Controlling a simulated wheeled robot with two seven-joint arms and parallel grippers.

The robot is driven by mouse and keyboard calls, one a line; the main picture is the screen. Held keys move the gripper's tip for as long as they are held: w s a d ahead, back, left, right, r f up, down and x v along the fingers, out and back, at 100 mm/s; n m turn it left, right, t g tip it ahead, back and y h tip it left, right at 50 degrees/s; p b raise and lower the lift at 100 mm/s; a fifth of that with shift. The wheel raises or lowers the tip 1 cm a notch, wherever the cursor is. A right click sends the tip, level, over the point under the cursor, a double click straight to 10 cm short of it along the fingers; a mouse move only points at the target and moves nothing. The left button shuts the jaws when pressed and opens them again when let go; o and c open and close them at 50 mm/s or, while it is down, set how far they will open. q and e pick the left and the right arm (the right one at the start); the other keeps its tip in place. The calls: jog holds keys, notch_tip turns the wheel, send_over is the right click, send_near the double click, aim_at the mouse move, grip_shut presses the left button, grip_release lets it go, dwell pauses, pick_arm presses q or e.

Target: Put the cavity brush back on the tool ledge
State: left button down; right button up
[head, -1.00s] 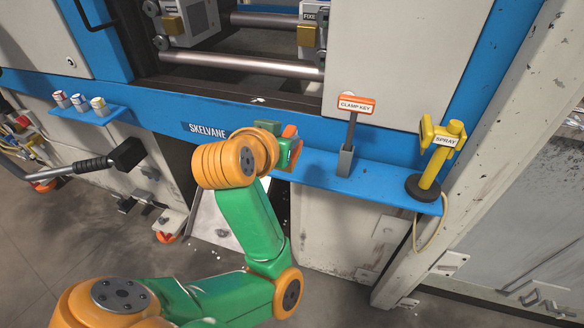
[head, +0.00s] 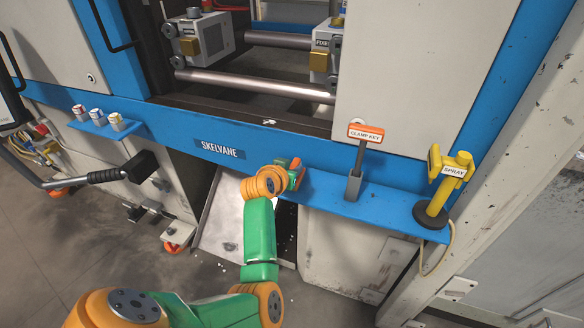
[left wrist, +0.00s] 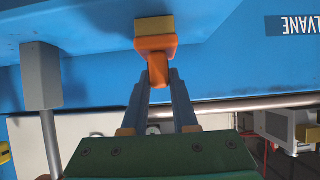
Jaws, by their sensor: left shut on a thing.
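My left gripper (left wrist: 158,95) is shut on the orange handle of the cavity brush (left wrist: 155,43), between its two grey-blue fingers. The brush has an orange block and a yellow end that faces the blue tool ledge (left wrist: 95,25). In the head view, the left gripper (head: 294,175) is at the left part of the tool ledge (head: 388,203), left of the clamp key. Only a bit of orange shows there; my wrist hides most of the brush. I cannot tell whether the yellow end touches the ledge. My right gripper is not in view.
The clamp key (head: 365,133) stands in a grey holder on the ledge, with the yellow spray tool (head: 437,190) at the right end. Ledge between gripper and holder is clear. A small shelf with several pots (head: 97,115) and a black-headed tool (head: 125,170) are left.

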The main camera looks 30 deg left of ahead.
pick_arm(q)
jog(key=shift+f, duration=0.1)
jog(key=c, duration=0.7)
grip_release()
